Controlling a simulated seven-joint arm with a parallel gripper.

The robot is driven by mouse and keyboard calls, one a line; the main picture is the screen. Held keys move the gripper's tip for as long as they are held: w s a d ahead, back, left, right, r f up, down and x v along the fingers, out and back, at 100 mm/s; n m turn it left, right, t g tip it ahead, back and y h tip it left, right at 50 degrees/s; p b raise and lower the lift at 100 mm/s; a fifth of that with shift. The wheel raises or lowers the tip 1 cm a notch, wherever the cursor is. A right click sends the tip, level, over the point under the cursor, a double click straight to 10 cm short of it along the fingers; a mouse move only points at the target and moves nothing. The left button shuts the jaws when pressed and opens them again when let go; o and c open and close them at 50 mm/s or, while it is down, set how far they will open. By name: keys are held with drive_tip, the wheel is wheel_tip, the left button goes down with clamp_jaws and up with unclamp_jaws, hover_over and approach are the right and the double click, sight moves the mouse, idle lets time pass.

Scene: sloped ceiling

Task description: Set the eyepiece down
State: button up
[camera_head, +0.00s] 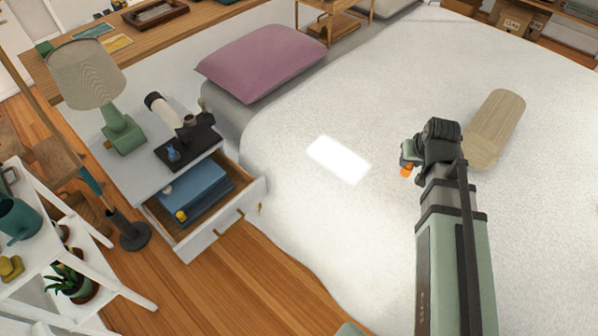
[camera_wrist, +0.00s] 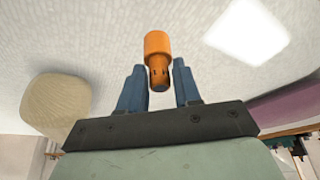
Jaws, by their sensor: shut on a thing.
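The eyepiece (camera_wrist: 157,52) is a short orange cylinder with a narrower, darker lower part. It is held between the blue fingers of my gripper (camera_wrist: 158,78), which is shut on it. In the head view the eyepiece (camera_head: 406,170) shows as a small orange piece at the left side of my gripper (camera_head: 405,158), over the white bed (camera_head: 290,205). I cannot tell how high it is above the bed. The wrist view shows the pale bed surface behind it.
A purple pillow (camera_head: 262,62) lies at the bed's far left. The nightstand (camera_head: 118,168) holds a green lamp (camera_head: 122,130) and a white telescope (camera_head: 160,106); its drawer (camera_head: 225,222) is open.

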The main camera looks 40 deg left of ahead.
drive_tip(key=s+a+f+n, duration=0.1)
drive_tip(key=s+a+f, duration=0.1)
drive_tip(key=s+a, duration=0.35)
drive_tip(key=s+a+f+n, duration=0.1)
drive_tip(key=s+a+n, duration=0.1)
drive_tip(key=a, duration=0.7)
drive_tip(key=m+h, duration=0.3)
drive_tip(key=m, duration=0.7)
hover_over(224, 193)
drive_tip(key=s, duration=0.2)
wheel_tip(224, 193, down, 15)
drive_tip(key=shift+w+d+f+m+g+h, duration=0.3)
drive_tip(key=shift+f+m+h, duration=0.35)
drive_tip(key=shift+f+m, duration=1.2)
drive_tip(key=shift+w+d+f+m+g+h, duration=0.1)
drive_tip(key=shift+d+f+m+h, duration=0.4)
drive_tip(key=shift+f+m, duration=1.35)
drive_tip(key=shift+w+d+f+m+g+h, duration=0.15)
drive_tip(key=shift+f+m+h, duration=0.8)
drive_tip(key=shift+m, duration=1.55)
drive_tip(key=shift+f, duration=0.3)
